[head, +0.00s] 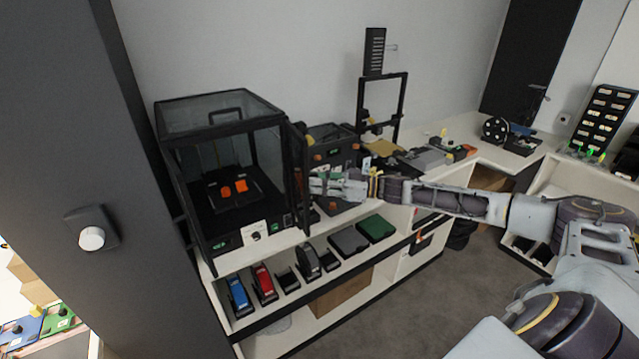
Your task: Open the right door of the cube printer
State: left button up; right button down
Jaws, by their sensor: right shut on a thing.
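The cube printer (220,113) is a black-framed box with clear panels, standing on the left end of the white bench. Orange parts lie on the bed inside it. Its right door (297,160) is seen nearly edge-on at the printer's right front corner, swung out from the front. Another narrow dark panel, seemingly the left door (192,205), stands out at the left front. My right gripper (318,184) reaches in from the right and is shut on the right door at its edge. The exact grip is hard to see. My left gripper is not in view.
A second, smaller dark machine (333,140) stands close behind my right gripper. A tall open-frame printer (382,100) stands farther along the bench. The shelf below holds a blue item (238,293), a red item (264,281) and dark boxes. A grey wall edge (90,160) is at left.

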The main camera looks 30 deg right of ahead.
jog(key=shift+w+d+r, duration=0.3)
jog(key=shift+d+r, duration=0.05)
jog(key=shift+r, duration=0.15)
jog(key=c, duration=1.5)
grip_release()
jog(key=shift+w, duration=0.1)
jog(key=shift+c, duration=0.2)
jog(key=shift+w+a+f, duration=0.1)
jog(key=shift+w+f, duration=0.05)
jog(key=shift+f, duration=0.05)
jog(key=shift+s+f, duration=0.15)
jog(key=shift+s, duration=0.05)
jog(key=v, duration=1.1)
jog(key=shift+s, duration=0.35)
